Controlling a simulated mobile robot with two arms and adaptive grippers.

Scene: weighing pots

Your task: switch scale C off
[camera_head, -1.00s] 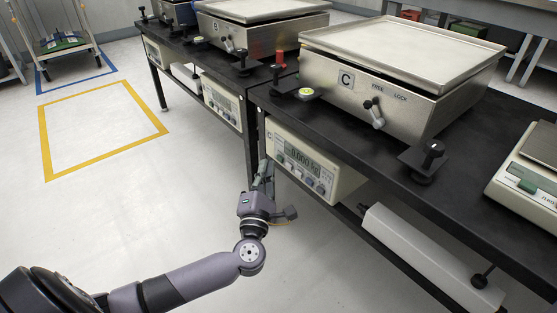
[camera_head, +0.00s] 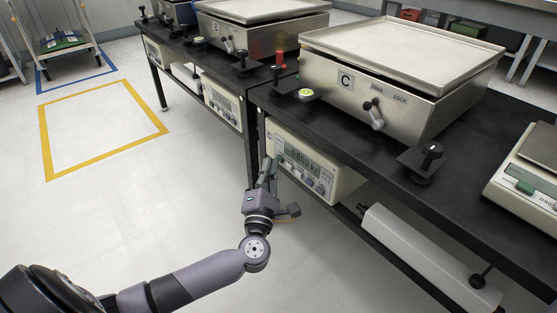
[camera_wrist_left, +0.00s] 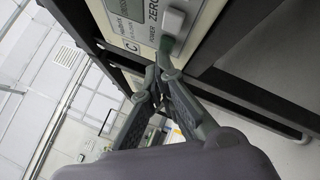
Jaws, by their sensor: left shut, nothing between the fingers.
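Scale C (camera_head: 355,85) stands on the black bench, with a C label and a FREE/LOCK lever (camera_head: 374,115) on its front. Its indicator box (camera_head: 325,182) hangs under the bench edge. The display (camera_head: 302,160) shows digits that look like zeros. My left gripper (camera_head: 268,163) is shut and empty, at the lower left of the box's front. My right gripper is not in view.
Scale B (camera_head: 258,35) and its indicator (camera_head: 221,100) stand to the left. A small scale (camera_head: 530,180) sits at the right bench edge. A long white box (camera_head: 425,255) lies beneath the bench.

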